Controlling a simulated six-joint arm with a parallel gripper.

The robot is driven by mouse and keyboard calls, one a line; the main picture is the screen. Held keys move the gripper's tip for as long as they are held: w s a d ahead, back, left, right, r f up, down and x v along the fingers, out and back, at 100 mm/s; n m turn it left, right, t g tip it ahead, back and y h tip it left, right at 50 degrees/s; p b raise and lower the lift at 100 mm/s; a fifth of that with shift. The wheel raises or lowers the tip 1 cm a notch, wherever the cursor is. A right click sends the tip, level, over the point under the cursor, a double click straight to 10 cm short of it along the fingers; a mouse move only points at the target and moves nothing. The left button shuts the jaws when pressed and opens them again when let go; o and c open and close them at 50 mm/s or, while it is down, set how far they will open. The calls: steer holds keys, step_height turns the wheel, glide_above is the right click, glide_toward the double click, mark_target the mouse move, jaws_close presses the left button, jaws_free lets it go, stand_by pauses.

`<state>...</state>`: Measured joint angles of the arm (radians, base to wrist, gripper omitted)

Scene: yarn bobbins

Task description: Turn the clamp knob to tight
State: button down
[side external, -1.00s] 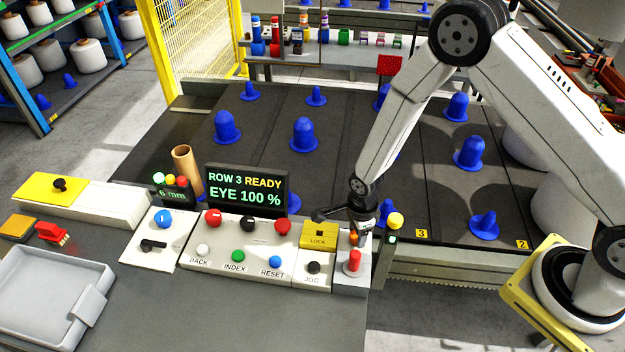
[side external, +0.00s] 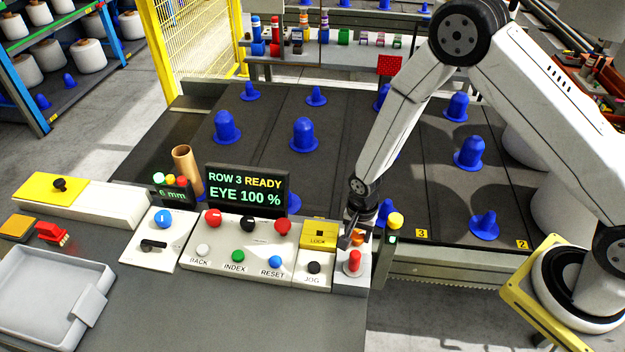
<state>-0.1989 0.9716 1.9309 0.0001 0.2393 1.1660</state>
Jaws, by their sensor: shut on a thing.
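The clamp knob appears to be the small orange piece (side external: 358,238) at the right end of the control panel, behind a red upright peg (side external: 353,263). Most of the knob is hidden by my gripper. My gripper (side external: 355,236) points down over it and is shut on it. The fingertips are small and dark here, so the exact grip and any tight mark cannot be made out.
A yellow LOCK block (side external: 318,235) and a black JOG button (side external: 314,268) sit just left of my gripper. A post with a yellow lamp (side external: 395,221) stands close on the right. A display (side external: 246,190) reads ROW 3 READY, EYE 100 %.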

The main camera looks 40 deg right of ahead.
mark_target(358, 234)
steer(key=n, duration=0.5)
steer(key=shift+n, duration=0.3)
steer(key=n, duration=0.5)
steer(key=shift+n, duration=0.3)
steer(key=shift+c, duration=2.1)
jaws_free()
steer(key=shift+r, duration=0.1)
steer(key=shift+r, duration=3.85)
